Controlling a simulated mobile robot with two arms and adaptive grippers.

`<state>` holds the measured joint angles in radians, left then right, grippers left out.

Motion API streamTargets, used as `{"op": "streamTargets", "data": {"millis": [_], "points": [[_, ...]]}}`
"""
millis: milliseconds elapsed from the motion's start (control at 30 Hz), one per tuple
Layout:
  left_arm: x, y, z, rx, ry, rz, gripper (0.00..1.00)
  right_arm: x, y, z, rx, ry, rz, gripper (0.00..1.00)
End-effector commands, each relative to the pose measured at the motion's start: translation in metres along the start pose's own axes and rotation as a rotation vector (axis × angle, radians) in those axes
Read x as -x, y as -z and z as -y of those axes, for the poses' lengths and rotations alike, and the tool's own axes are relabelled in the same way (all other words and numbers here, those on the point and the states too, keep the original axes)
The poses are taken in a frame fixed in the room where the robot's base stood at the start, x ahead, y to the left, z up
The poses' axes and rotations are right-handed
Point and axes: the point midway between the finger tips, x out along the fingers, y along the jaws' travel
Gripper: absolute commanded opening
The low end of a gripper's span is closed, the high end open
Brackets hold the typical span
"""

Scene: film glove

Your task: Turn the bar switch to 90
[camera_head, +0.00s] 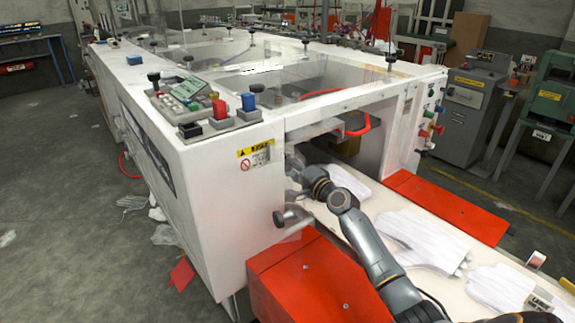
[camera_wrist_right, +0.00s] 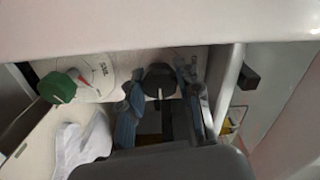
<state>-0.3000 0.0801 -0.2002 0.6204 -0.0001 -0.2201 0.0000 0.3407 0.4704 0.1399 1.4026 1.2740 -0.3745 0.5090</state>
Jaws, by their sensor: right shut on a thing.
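The bar switch is most likely the black knob (camera_wrist_right: 160,78) with a pale line on it, on a pale panel in the right wrist view. My right gripper (camera_wrist_right: 162,88) has a finger on each side of this knob and is shut on it. In the head view my right arm reaches from the lower right into the opening of the white machine (camera_head: 210,170), and my right gripper (camera_head: 293,168) is at the inner side wall. The knob is hidden in the head view. I cannot read its angle. My left gripper is not in view.
A green knob (camera_wrist_right: 57,87) with a round white dial (camera_wrist_right: 95,75) is left of the black knob. Red covers (camera_head: 320,285) flank the belt. A bar (camera_wrist_right: 229,88) stands close right of my fingers.

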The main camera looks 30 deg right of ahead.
Motion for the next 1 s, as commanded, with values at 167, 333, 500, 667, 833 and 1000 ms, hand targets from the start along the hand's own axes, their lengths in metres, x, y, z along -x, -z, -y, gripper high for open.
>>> {"op": "streamTargets", "data": {"millis": [167, 333, 500, 667, 833, 1000], "points": [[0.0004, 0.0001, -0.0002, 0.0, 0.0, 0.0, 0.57, 0.0001, 0.0008, 0.0, -0.015, 0.0, -0.001, 0.02], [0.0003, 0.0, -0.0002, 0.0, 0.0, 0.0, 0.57, 0.0001, 0.0008, -0.0001, -0.016, 0.0, -0.002, 0.02], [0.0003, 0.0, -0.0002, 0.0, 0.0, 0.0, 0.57, 0.0001, 0.0008, -0.0001, -0.015, 0.0, -0.002, 0.38], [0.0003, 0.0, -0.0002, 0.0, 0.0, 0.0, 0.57, 0.0001, 0.0006, -0.0002, -0.014, 0.0, -0.001, 0.58], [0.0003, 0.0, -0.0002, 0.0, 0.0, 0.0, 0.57, 0.0, 0.0003, -0.0002, -0.013, 0.0, -0.001, 0.58], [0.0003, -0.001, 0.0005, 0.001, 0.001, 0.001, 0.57, 0.0056, 0.0004, -0.0012, -0.012, -0.001, -0.001, 0.58]]}}
